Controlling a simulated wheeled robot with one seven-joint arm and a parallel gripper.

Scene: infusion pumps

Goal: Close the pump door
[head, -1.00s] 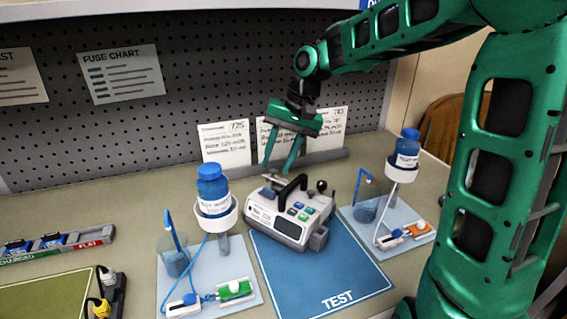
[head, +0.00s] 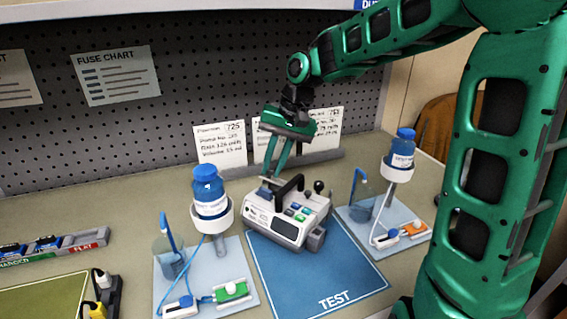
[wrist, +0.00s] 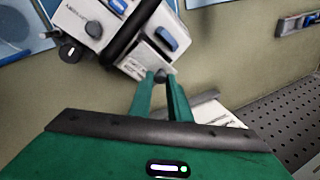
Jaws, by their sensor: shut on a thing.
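The pump (head: 287,232) is a white and grey box with a black carry handle, coloured buttons and a dark screen. It stands at the back of the blue TEST mat and also shows in the wrist view (wrist: 75,12). My gripper (head: 270,178) points down at the pump's back left. In the wrist view its green fingertips (wrist: 160,76) are shut on a small dark grey knob (wrist: 161,78) at the edge of a white panel (wrist: 143,62), apparently the pump door. The head view hides most of this panel behind the fingers and handle, so its angle is unclear.
A stand with a blue bottle (head: 207,183) is left of the pump, another (head: 402,148) is to its right. White cards (head: 219,145) stand behind, close to my gripper. The front of the TEST mat (head: 325,278) is clear.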

